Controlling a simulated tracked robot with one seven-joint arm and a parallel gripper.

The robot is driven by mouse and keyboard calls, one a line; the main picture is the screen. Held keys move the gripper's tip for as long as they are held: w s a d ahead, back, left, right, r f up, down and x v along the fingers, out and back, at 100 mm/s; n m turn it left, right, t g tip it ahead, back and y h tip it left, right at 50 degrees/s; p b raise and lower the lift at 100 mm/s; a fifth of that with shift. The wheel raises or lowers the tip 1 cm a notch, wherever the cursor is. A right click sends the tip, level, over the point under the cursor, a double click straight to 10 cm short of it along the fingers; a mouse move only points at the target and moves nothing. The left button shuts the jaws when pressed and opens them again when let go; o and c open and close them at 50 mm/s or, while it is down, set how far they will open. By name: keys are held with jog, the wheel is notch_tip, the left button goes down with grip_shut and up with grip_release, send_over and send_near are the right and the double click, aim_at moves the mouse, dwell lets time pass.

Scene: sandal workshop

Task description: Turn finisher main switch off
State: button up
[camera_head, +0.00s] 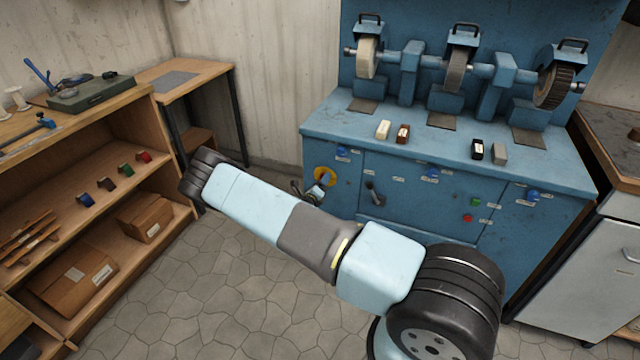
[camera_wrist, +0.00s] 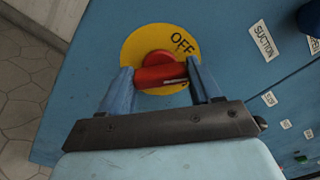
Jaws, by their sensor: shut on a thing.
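The finisher (camera_head: 400,180) is a large blue machine with wheels on top and a control panel on its front. Its main switch is a red rotary knob (camera_wrist: 160,72) on a round yellow plate (camera_wrist: 132,48), marked "OFF" at the upper right in the wrist view. In the head view the yellow plate (camera_head: 324,176) is at the panel's left end. My gripper (camera_wrist: 160,80) is shut on the red knob, one finger on each side. The knob's bar lies nearly level in the wrist view. In the head view my gripper (camera_head: 314,192) is small and partly hidden by my arm.
Right of the switch are a black lever (camera_head: 374,192), blue knobs, a green button (camera_head: 475,201) and a red button (camera_head: 467,218). A "SUCTION" label (camera_wrist: 263,41) is near the switch. A wooden shelf (camera_head: 150,90) with boxes stands left. Tiled floor lies between.

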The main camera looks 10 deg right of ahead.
jog(key=shift+w+a+f+n, duration=0.1)
jog(key=shift+a+n, duration=0.1)
jog(key=shift+n, duration=1.7)
jog(key=shift+w+a+f+n, duration=0.1)
jog(key=shift+a+n, duration=0.05)
jog(key=shift+n, duration=1.75)
jog(key=o, duration=1.1)
jog(key=shift+d, duration=0.2)
jog(key=shift+c, duration=0.2)
jog(key=shift+s, duration=0.1)
jog(key=v, duration=1.3)
jog(key=shift+s+a, duration=0.25)
jog(key=shift+s, duration=0.05)
